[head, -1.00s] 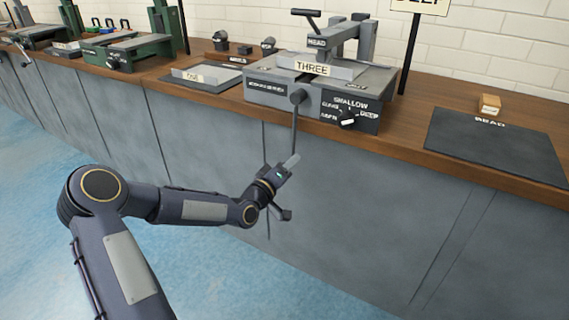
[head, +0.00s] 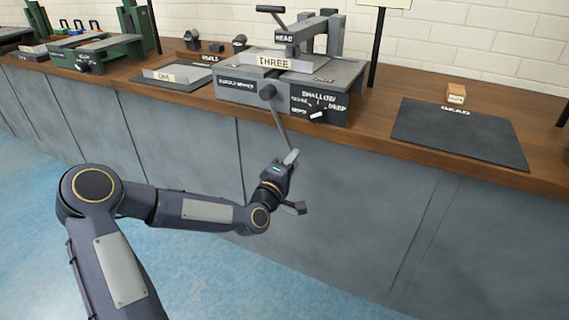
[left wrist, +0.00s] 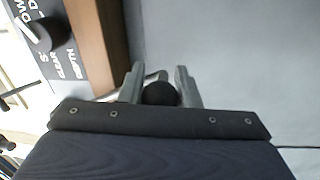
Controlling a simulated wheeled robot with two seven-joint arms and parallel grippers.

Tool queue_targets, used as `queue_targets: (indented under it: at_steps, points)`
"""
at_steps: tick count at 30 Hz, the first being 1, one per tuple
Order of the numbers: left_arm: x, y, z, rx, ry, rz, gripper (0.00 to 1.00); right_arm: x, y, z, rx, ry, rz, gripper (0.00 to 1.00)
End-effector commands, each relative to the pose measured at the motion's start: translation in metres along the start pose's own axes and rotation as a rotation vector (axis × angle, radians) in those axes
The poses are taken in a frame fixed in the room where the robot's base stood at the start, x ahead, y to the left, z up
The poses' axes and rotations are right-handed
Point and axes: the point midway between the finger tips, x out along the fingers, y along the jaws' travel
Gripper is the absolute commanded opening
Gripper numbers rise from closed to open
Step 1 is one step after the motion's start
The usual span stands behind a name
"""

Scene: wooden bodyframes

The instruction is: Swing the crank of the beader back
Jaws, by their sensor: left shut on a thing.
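My left gripper (head: 290,160) is at the crank's lower end, in front of the cabinet. In the left wrist view its two fingers (left wrist: 160,88) are shut on the dark round crank handle (left wrist: 160,94). My right gripper is not in view.
A depth knob (head: 316,113) sits on the beader's front, right of the crank. A dark mat (head: 460,138) marked BEAD lies to the right, with a small wooden block (head: 456,93) behind it. Another mat (head: 165,82) lies to the left. The cabinet front is close behind my gripper.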

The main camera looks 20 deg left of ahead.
Motion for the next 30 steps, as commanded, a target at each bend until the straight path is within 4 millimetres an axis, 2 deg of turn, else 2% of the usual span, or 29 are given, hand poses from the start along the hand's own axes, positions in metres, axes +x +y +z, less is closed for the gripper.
queue_targets:
  at_steps: [1,15,30]
  points:
    - [0.002,0.01,0.002,-0.023,0.008,0.015,0.0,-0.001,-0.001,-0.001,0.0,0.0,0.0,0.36]
    - [0.006,0.038,0.033,-0.249,0.034,0.019,0.0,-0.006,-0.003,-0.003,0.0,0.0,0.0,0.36]
    - [0.008,0.059,0.048,-0.392,0.052,0.022,0.0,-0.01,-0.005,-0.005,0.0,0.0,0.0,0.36]
